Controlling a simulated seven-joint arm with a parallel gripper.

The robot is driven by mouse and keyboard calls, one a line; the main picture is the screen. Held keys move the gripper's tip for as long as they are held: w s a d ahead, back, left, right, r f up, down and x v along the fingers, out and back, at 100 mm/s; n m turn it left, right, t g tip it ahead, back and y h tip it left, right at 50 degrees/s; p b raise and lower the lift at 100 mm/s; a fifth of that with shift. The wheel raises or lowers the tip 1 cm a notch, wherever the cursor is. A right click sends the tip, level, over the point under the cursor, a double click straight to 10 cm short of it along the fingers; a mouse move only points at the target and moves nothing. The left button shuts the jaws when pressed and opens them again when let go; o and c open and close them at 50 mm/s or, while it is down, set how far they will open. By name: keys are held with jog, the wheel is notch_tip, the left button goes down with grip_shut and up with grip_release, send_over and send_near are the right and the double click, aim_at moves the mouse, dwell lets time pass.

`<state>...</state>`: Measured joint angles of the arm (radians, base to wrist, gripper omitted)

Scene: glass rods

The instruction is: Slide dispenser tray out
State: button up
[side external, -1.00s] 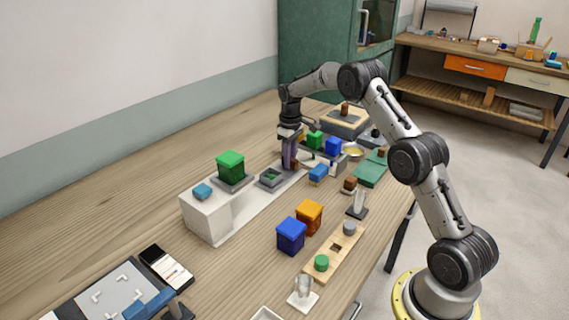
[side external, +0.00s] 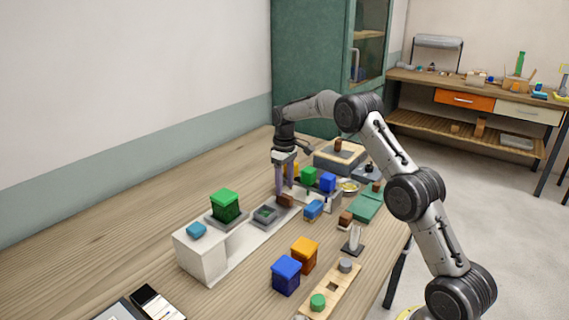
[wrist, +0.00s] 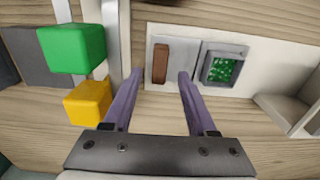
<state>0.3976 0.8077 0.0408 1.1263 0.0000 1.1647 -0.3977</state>
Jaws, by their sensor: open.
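The white dispenser (side external: 203,263) stands on the wooden table at the left of the side view. A green box (side external: 225,205) and a small blue block (side external: 196,230) sit on top. Its grey tray (side external: 264,216) lies on the long white base and holds green pieces; it also shows in the wrist view (wrist: 222,65). A brown handle block (side external: 285,201) sits beside the tray, on the side away from the dispenser. My gripper (side external: 284,193) is open and empty, pointing down over this block. In the wrist view the brown block (wrist: 161,63) appears between the fingertips (wrist: 160,73).
Near my gripper stand a green cube (side external: 309,176), a blue cube (side external: 328,183) and a yellow block (wrist: 88,101). A blue block (side external: 313,208) lies beside the base. Blue (side external: 286,274) and orange (side external: 304,254) boxes stand in front.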

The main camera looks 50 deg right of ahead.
notch_tip(320, 180, up, 9)
jog(key=shift+r, duration=0.15)
dwell(0.4)
jog(key=s+a+r+n+t, duration=0.1)
jog(key=s+a+r, duration=0.1)
jog(key=a+r, duration=0.35)
jog(key=s+a+r+t, duration=0.1)
jog(key=a+r, duration=0.1)
jog(key=r, duration=0.6)
jog(key=s+a+r+n+t, duration=0.1)
jog(key=s+a+r, duration=0.2)
jog(key=s+a, duration=0.15)
jog(key=s+a+r+t, duration=0.1)
jog(key=s+a+r, duration=0.2)
jog(key=s, duration=0.3)
jog(key=s+a+f+t, duration=0.1)
jog(key=s+a, duration=0.2)
jog(key=s, duration=0.5)
jog(key=s+a+f, duration=0.2)
jog(key=s+a, duration=0.1)
jog(key=s, duration=0.4)
jog(key=s+a+f+m, duration=0.1)
jog(key=s+f+m, duration=0.1)
jog(key=s+f, duration=0.5)
notch_tip(320, 180, down, 4)
jog(key=shift+s+r+t, duration=0.15)
jog(key=shift+s+t, duration=0.15)
